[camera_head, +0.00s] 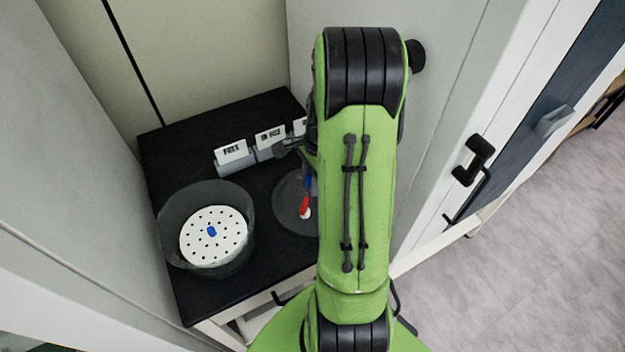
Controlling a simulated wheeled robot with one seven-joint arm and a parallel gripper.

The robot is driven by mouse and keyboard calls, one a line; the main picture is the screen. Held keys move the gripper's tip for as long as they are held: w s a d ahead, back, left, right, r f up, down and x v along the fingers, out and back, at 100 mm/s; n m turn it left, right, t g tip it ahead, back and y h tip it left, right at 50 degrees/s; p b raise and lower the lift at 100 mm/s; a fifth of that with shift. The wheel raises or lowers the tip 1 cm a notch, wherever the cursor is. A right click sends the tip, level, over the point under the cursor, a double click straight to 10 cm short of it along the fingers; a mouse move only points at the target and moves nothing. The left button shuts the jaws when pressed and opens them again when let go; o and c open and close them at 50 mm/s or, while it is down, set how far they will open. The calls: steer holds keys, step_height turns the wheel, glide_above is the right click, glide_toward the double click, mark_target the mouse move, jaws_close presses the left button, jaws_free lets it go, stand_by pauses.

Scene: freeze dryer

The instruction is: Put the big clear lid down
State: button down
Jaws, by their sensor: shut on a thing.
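A round, clear, smoky disc that looks like the big clear lid (286,212) is over the right part of the black table top, partly hidden behind my green arm. I cannot tell whether it touches the table. My gripper's fingers are hidden behind the arm, so their hold on the lid does not show. A clear round chamber (168,239) stands open on the left of the table. Inside it is a white perforated plate (212,249) with a small blue item (212,230) on it.
Small labelled holders, including one reading FREE (232,152), stand along the table's back. A red-and-white item (305,207) and a blue item show at the disc, beside my arm. Grey walls enclose the table (180,145) closely. A black-handled door (480,150) is at right.

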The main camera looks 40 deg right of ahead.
steer(key=c, duration=1.2)
jaws_free()
steer(key=shift+f, duration=0.1)
steer(key=o, duration=0.4)
steer(key=shift+o, duration=0.2)
